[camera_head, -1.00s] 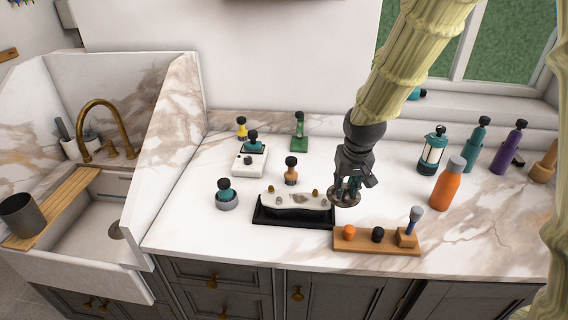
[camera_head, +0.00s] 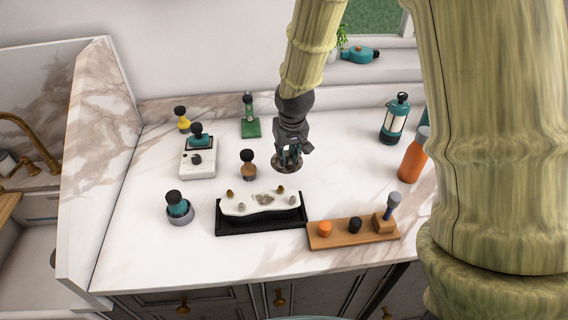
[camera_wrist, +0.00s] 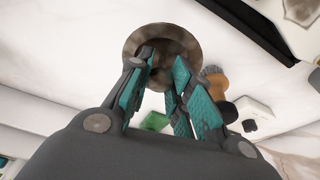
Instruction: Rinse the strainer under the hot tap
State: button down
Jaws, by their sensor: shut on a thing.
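My gripper (camera_head: 289,154) is shut on the strainer (camera_head: 287,166), a round, brownish metal disc with a rim, and holds it just behind the black tray. I cannot tell how high it is above the counter. In the wrist view the strainer (camera_wrist: 140,42) shows beyond the teal finger pads of my gripper (camera_wrist: 165,75), which partly cover it. The brass tap (camera_head: 32,132) stands at the left edge over the sink, cut off by the frame. Which side of it is hot does not show.
The sink's tall marble side wall (camera_head: 92,170) stands between counter and tap. The black tray (camera_head: 260,225) and wooden block (camera_head: 330,240) lie in front. A stamp-like brown-handled thing (camera_head: 248,168) and white box (camera_head: 198,160) are to the left; an orange bottle (camera_head: 411,160) is to the right.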

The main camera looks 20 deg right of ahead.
aim_at(288, 162)
jog(key=shift+w+f, duration=0.1)
jog(key=shift+f, duration=0.3)
jog(key=shift+s+d+f, duration=0.1)
jog(key=shift+s, duration=0.25)
jog(key=shift+s+f, duration=0.1)
jog(key=shift+f, duration=0.1)
jog(key=p+x, duration=0.1)
jog(key=x, duration=0.2)
jog(key=shift+s, duration=0.15)
jog(key=shift+s+f, duration=0.15)
jog(key=shift+f, duration=0.2)
jog(key=shift+f, duration=0.2)
jog(key=c, duration=1.3)
grip_release()
jog(key=shift+r, duration=0.1)
